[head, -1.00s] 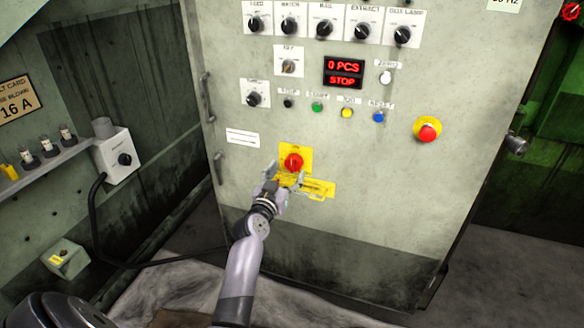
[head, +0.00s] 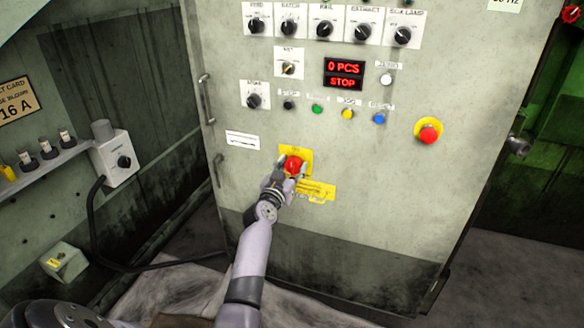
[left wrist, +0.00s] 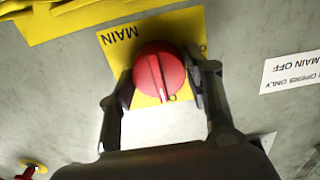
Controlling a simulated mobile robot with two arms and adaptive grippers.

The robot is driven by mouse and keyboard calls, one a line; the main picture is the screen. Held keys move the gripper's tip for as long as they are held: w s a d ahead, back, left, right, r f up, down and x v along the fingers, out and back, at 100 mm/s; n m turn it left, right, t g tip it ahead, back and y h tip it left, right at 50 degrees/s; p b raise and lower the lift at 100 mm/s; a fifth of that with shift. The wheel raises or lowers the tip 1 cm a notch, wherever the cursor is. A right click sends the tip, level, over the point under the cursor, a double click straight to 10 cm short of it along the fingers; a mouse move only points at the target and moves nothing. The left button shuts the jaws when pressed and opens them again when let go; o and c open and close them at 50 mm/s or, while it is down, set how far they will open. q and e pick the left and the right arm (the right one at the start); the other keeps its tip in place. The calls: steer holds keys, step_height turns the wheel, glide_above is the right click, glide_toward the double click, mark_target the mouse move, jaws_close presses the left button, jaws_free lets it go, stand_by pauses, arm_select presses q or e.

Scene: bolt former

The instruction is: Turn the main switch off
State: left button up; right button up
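The main switch (head: 294,166) is a round red knob on a yellow plate (head: 306,153), low on the front of the grey-green cabinet. The left wrist view shows the red knob (left wrist: 159,73) close up, with the word MAIN upside down on its plate (left wrist: 116,44). A pale line runs along the knob's grip. My left gripper (head: 291,169) is at the knob. In the left wrist view its fingers (left wrist: 160,88) stand apart, one on each side of the knob; the left finger looks very near it, and contact is unclear. My right gripper is not seen.
A yellow hasp plate (head: 318,190) sits just below the switch. Higher up are a red emergency button (head: 428,131), coloured push buttons, black selector knobs and a display (head: 343,74) reading 0 PCS, STOP. A handle (head: 207,99) is on the cabinet's left edge.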

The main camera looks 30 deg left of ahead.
arm_select(q)
steer(key=c, duration=0.7)
